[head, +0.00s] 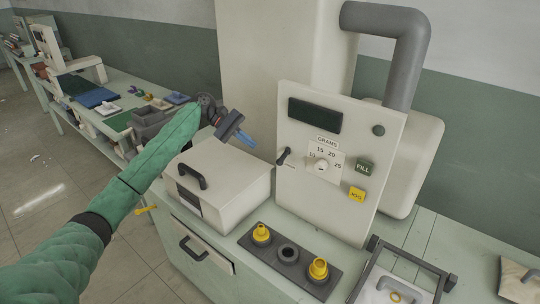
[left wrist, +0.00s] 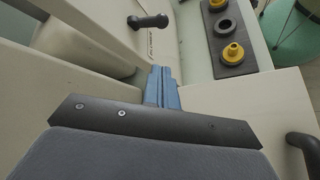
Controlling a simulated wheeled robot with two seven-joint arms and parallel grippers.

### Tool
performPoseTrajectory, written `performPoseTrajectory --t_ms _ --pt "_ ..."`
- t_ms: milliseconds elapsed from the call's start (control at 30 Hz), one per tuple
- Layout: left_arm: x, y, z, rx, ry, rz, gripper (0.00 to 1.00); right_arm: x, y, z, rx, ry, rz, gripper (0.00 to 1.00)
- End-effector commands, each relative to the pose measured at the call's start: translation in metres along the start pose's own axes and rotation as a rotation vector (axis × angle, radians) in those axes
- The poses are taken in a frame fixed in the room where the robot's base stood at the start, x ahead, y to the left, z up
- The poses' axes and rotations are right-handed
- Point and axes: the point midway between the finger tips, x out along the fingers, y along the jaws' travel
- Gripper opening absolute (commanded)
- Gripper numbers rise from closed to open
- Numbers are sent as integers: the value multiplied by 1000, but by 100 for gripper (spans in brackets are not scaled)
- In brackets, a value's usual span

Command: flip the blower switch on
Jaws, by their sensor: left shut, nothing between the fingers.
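The blower switch is a dark lever (head: 284,156) on the left edge of the cream control panel (head: 340,205). It points up and to the right in the head view. It also shows in the left wrist view as a dark lever (left wrist: 148,21) beside small lettering I cannot read. My left gripper (head: 250,142) has blue fingers and is shut and empty. It hangs above the cream box, to the left of the lever and apart from it. The fingertips (left wrist: 162,68) also show in the left wrist view, with a gap to the lever. My right gripper is not in view.
A lidded cream box (head: 226,172) with a black handle stands below my left gripper. A dark strip (head: 268,251) with yellow nozzles lies in front of the panel. A grey pipe (head: 405,60) rises behind it. A framed tray (head: 375,283) is at front right.

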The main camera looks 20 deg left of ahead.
Motion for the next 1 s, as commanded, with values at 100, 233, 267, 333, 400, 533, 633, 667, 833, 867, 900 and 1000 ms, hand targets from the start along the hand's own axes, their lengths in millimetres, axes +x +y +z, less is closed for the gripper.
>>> performPoseTrajectory --t_ms 100,233,267,333,400,533,633,667,833,867,900,1000 --pt "0 3 7 -105 -37 14 0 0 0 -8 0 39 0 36" --pt "0 4 8 -208 -39 13 0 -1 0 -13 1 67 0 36" --pt "0 4 8 -227 -39 13 0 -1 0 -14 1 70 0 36" --pt "0 4 8 -262 -39 12 0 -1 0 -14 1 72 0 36" --pt "0 4 8 -284 -38 11 0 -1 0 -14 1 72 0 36" --pt "0 4 8 -297 -38 11 0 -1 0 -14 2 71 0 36" --pt "0 4 8 -297 -38 11 0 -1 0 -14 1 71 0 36" --pt "0 4 8 -296 -38 11 0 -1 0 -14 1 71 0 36" --pt "1 4 8 -295 -38 10 0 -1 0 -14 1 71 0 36" --pt "2 4 8 -295 -38 10 0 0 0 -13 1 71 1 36" --pt "4 4 8 -295 -38 10 0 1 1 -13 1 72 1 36" --pt "12 5 9 -295 -38 9 0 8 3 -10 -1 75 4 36"
